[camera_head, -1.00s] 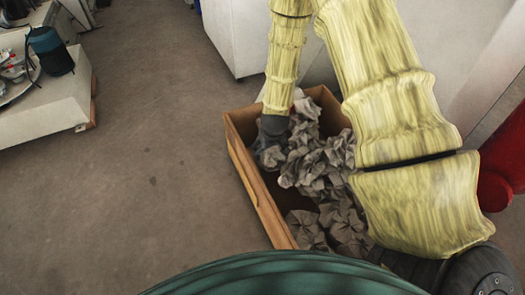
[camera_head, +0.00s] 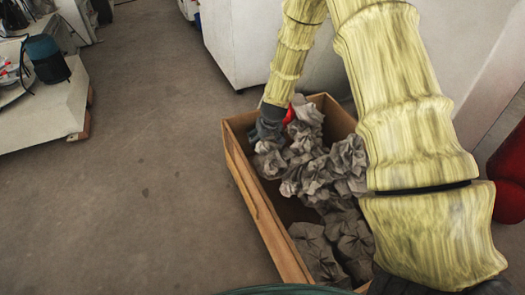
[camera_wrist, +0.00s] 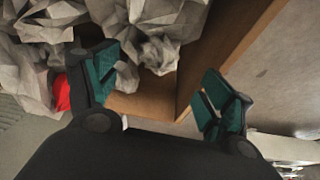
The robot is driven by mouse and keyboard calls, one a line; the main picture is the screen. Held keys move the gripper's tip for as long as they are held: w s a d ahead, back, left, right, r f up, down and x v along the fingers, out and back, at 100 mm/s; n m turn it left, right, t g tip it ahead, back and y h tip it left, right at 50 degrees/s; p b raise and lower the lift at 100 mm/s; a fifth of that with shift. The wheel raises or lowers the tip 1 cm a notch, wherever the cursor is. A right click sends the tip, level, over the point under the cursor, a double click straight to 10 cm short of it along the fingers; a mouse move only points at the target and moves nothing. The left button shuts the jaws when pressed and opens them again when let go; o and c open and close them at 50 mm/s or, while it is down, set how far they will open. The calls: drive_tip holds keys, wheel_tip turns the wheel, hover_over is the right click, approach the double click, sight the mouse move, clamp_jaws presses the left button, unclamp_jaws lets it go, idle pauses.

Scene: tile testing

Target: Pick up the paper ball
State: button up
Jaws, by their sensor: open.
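Several crumpled grey-brown paper balls (camera_head: 310,172) fill much of an open wooden box (camera_head: 262,215). They also show in the wrist view (camera_wrist: 158,28), at the top and upper left. My gripper (camera_head: 268,128) reaches down into the far left corner of the box, close beside the paper. In the wrist view my gripper (camera_wrist: 158,88) has its two teal-padded fingers spread apart. A paper ball lies beyond and beside the left finger, partly hidden by it. Nothing is clearly held between the fingers. Which ball the task means cannot be told.
A small red thing (camera_head: 289,114) shows among the paper, also in the wrist view (camera_wrist: 62,93). The box wall (camera_wrist: 220,45) runs near the right finger. A white cabinet (camera_head: 235,45) stands behind the box. Bare floor (camera_head: 130,180) lies to the left.

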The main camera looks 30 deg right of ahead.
sight(264, 144)
drive_tip(key=shift+b+x, duration=1.7)
drive_tip(key=shift+x, duration=1.9)
drive_tip(key=shift+d+r, duration=0.1)
drive_tip(key=shift+c, duration=0.5)
drive_tip(key=c, duration=0.6)
